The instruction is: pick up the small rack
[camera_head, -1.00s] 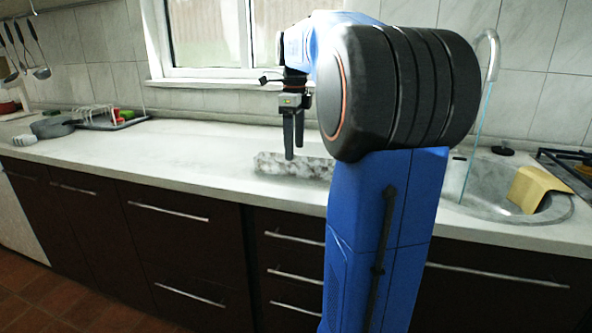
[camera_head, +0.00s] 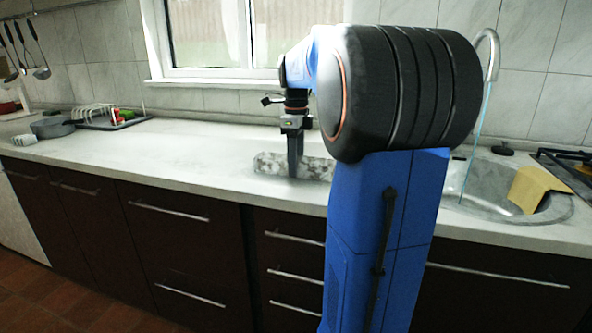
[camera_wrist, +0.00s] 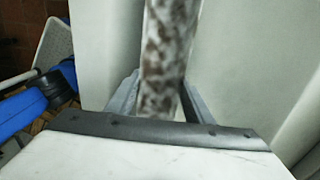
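A low oblong piece with a mottled grey and white surface (camera_head: 272,163) lies on the counter under my gripper (camera_head: 295,172); I take it for the small rack, but no rack form shows. My gripper points straight down, its tips at the piece. In the wrist view the piece is a mottled upright strip (camera_wrist: 167,45) running between the two fingers of my gripper (camera_wrist: 160,85). One finger is on each side, with a narrow gap at the left. Contact at the right cannot be told. My arm hides the piece's right end in the head view.
A dish rack on a dark tray (camera_head: 100,118) stands at the far left, beside a grey pan (camera_head: 52,127). The counter (camera_head: 190,150) left of my gripper is clear. A window sill runs behind.

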